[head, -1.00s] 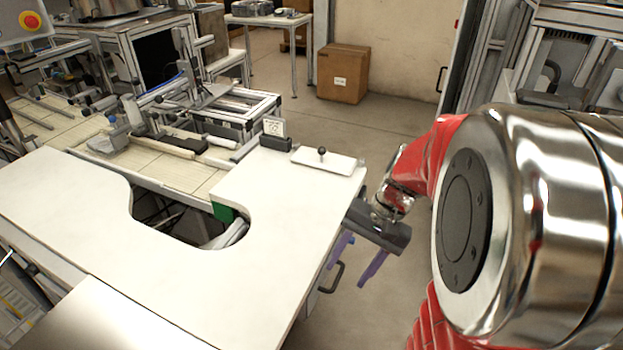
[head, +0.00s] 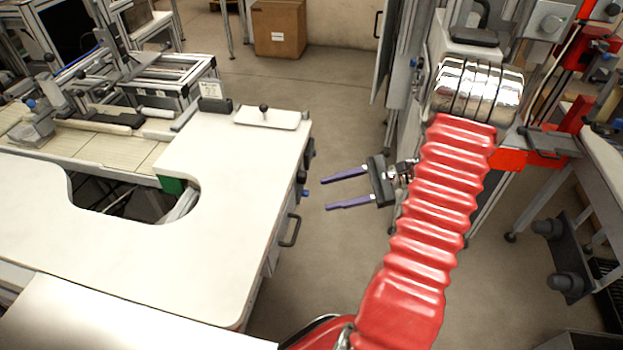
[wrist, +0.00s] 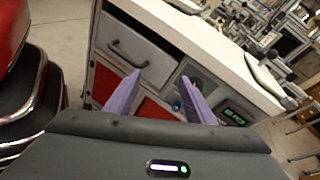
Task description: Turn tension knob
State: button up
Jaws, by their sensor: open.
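A small blue knob (head: 306,193) sticks out from the right-hand side of the white-topped bench (head: 255,165). In the wrist view the blue knob (wrist: 176,106) shows on the grey panel, just left of the right finger and partly hidden by it. A panel display with green digits (wrist: 235,116) is to its right. My gripper (head: 325,194) has two purple fingers, spread apart and empty. They point left at the bench side, with a small gap in the picture between the tips and the knob. In the wrist view my gripper (wrist: 160,80) faces that panel.
A bar handle (head: 290,230) juts from the bench side nearer to me. A white plate with a black ball knob (head: 263,108) lies on the bench top. The floor (head: 345,255) around my gripper is clear. A cardboard box (head: 280,28) stands at the back.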

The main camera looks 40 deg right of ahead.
aim_at(302, 177)
jog(key=d+f+m+t, duration=0.2)
jog(key=d+m+t, duration=0.2)
jog(key=d, duration=0.4)
jog(key=shift+s+d+f+t+h, duration=0.3)
jog(key=shift+s+f+t, duration=0.1)
jog(key=shift+t, duration=0.4)
jog(key=shift+w, duration=0.1)
jog(key=x, duration=1.3)
jog(key=shift+w+a, duration=0.25)
jog(key=shift+c, duration=0.3)
jog(key=c, duration=1)
